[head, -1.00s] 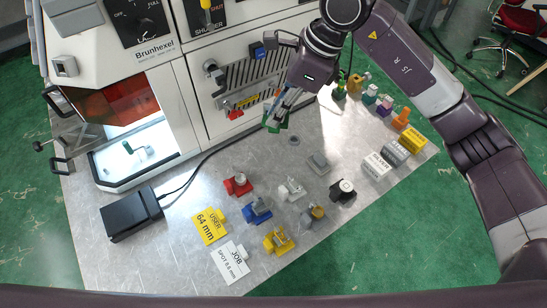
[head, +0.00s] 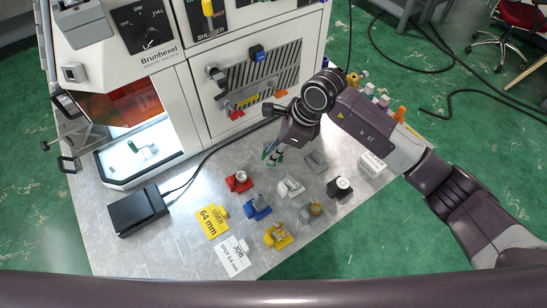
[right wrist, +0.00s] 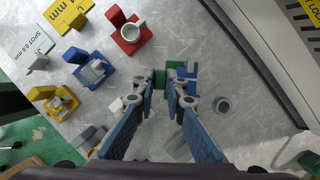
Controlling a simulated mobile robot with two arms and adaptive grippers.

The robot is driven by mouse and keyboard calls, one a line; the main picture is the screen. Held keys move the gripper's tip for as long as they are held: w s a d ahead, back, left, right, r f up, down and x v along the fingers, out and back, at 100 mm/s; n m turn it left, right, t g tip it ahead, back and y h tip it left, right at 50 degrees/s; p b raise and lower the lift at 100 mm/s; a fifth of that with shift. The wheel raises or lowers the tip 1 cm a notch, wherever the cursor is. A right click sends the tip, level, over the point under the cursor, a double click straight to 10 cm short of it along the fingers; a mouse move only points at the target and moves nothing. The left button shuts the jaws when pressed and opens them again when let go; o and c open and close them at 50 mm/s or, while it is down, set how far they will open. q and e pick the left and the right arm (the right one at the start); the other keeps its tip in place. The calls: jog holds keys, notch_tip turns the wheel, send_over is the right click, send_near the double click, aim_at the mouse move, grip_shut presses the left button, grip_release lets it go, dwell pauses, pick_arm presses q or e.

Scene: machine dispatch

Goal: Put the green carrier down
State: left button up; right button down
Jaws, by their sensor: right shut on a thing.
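My right gripper (head: 271,155) is shut on the green carrier (right wrist: 160,82), which shows between and beyond the fingertips (right wrist: 164,80) in the right wrist view. In the head view the carrier is small and mostly hidden by the fingers. It is over the metal bench, behind the red carrier (head: 238,181) and the white carrier (head: 290,187). I cannot tell whether it touches the bench. My left gripper is not in view.
A blue carrier (head: 257,206), a yellow carrier (head: 277,236), a grey carrier (head: 311,211) and a black one (head: 340,187) stand nearby. A grey block (head: 316,160) lies right of my gripper. A dark ring (right wrist: 222,104) lies on the bench (right wrist: 225,65), which is bare around it.

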aim_at(274, 165)
notch_tip(274, 165, down, 4)
jog(key=shift+r+p, duration=0.25)
jog(key=shift+p, duration=0.1)
jog(key=shift+f, duration=0.1)
jog(key=shift+f, duration=0.15)
jog(key=c, duration=2)
grip_release()
jog(key=shift+o, duration=0.2)
